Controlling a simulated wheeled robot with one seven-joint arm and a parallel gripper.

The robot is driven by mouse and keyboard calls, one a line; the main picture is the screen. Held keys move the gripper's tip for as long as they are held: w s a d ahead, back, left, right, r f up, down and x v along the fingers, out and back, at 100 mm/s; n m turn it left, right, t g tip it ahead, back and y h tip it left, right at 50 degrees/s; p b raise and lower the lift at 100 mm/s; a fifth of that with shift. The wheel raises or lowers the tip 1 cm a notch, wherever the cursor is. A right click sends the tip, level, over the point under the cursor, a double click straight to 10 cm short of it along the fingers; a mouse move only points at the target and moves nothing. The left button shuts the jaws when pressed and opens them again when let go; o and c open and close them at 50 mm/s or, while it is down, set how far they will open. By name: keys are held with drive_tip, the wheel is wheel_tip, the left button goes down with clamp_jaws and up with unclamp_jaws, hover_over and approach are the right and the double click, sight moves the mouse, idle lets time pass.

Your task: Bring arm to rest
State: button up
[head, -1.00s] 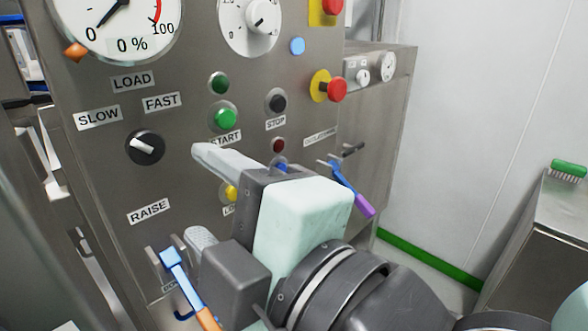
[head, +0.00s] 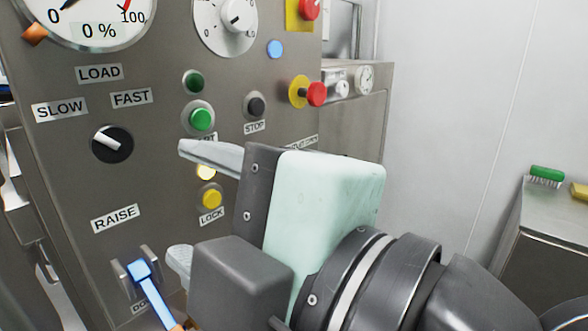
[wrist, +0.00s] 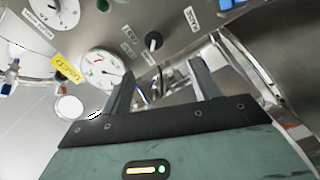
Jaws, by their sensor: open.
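My gripper (head: 180,203) is open, with its two pale fingers apart in front of the grey control panel (head: 60,170). Nothing is seen between the fingers. The upper finger lies across the area below the green START button (head: 201,118), partly covering its label. The lower finger is by the blue lever (head: 150,290) at the lower left. In the wrist view the two fingers (wrist: 163,68) stand apart with the panel behind them, and a black selector knob (wrist: 153,42) shows beyond the gap. I cannot tell whether a finger touches the panel.
A red emergency button (head: 317,94) sticks out right of the panel's middle. A yellow LOCK button (head: 211,195) is close to my gripper. A steel cabinet (head: 545,240) with a green brush (head: 547,174) stands at the right. The pale wall (head: 450,100) leaves free room between.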

drive_tip(key=w+d+f+m+g+h+p, duration=0.4)
drive_tip(key=d+f+m+g+h+p, duration=0.3)
drive_tip(key=f+m, duration=0.25)
drive_tip(key=s+d+f+m+g+h, duration=0.1)
drive_tip(key=d+m+g+h, duration=0.1)
drive_tip(key=d, duration=0.5)
drive_tip(key=s+d+f+m+g+h+p, duration=0.1)
drive_tip(key=d+f+m+h, duration=0.1)
drive_tip(key=d+m+h, duration=0.2)
drive_tip(key=d+m, duration=0.1)
drive_tip(key=d, duration=0.2)
drive_tip(key=shift+s+g, duration=0.3)
drive_tip(key=shift+g, duration=0.1)
drive_tip(key=shift+f, duration=0.1)
